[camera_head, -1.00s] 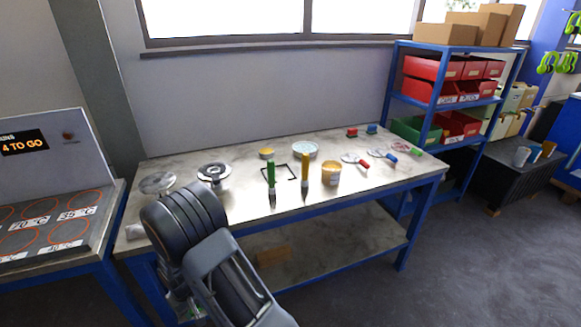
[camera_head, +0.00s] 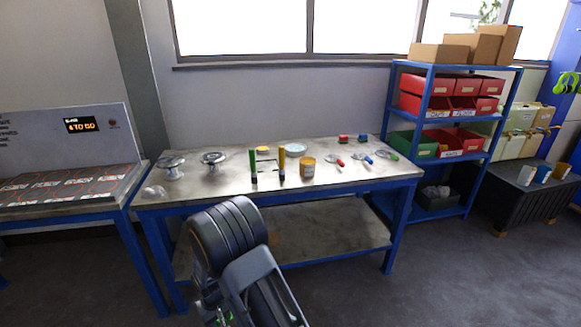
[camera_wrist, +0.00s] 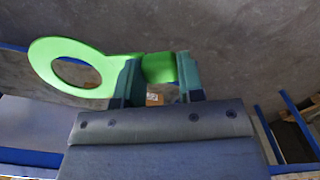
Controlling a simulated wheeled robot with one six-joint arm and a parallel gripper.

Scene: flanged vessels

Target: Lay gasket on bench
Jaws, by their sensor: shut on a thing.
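A flat green gasket (camera_wrist: 42,72), a ring with a tab, shows in the wrist view. My gripper (camera_wrist: 158,72) is shut on its tab, and the ring sticks out to the left. The bench (camera_head: 225,183) with a worn light top and blue legs stands ahead in the head view. My arm is in front of the bench's near side there.
A blue shelf (camera_head: 397,133) stands right, a labelled station (camera_head: 70,190) left.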

